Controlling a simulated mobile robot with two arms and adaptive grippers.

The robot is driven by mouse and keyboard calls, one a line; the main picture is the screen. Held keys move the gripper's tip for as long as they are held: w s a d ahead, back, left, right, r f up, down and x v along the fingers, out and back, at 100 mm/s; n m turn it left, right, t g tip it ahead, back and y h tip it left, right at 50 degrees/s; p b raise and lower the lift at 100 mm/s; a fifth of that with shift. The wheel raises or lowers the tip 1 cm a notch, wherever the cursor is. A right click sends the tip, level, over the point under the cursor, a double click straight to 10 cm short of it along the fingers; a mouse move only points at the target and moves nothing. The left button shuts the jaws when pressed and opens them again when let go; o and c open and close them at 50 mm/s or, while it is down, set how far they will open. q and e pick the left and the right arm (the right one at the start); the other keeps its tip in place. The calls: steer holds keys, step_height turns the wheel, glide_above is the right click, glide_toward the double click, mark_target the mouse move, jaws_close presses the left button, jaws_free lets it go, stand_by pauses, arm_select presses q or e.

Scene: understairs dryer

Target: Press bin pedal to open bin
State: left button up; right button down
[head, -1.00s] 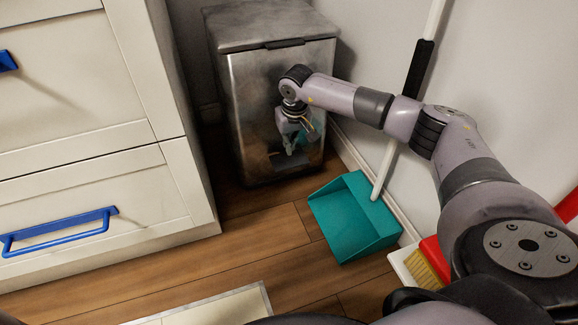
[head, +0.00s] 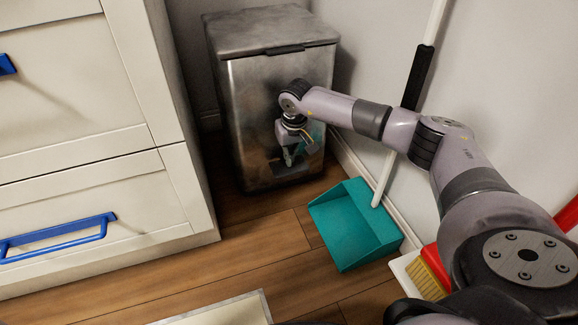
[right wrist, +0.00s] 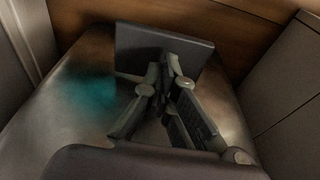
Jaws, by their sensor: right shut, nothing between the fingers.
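The metal bin (head: 250,100) stands upright in the corner in the head view, its lid (head: 268,32) closed. My right gripper (head: 289,162) points down in front of the bin's lower front. In the right wrist view the right gripper (right wrist: 173,62) is shut and empty, its fingertips close to a dark flat plate, which looks like the bin pedal (right wrist: 140,42). I cannot tell whether they touch it. The gripper hides the pedal area in the head view. My left gripper is not in view.
A white drawer cabinet (head: 75,110) with blue handles stands left of the bin. A teal dustpan (head: 352,232) lies right of the bin by the wall, and a brush (head: 428,275) is nearer me. Wooden floor (head: 240,250) in front of the bin is clear.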

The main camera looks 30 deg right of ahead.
stand_by(0.6)
steer(key=shift+s+f+b, duration=0.15)
steer(key=shift+f+b, duration=1)
steer(key=shift+f, duration=1.1)
step_height(320, 180, down, 2)
steer(key=shift+f+b, duration=0.25)
steer(key=shift+b, duration=0.3)
step_height(320, 180, up, 15)
steer(key=p, duration=1.3)
glide_above(291, 168)
steer(key=shift+w+f+b, duration=0.35)
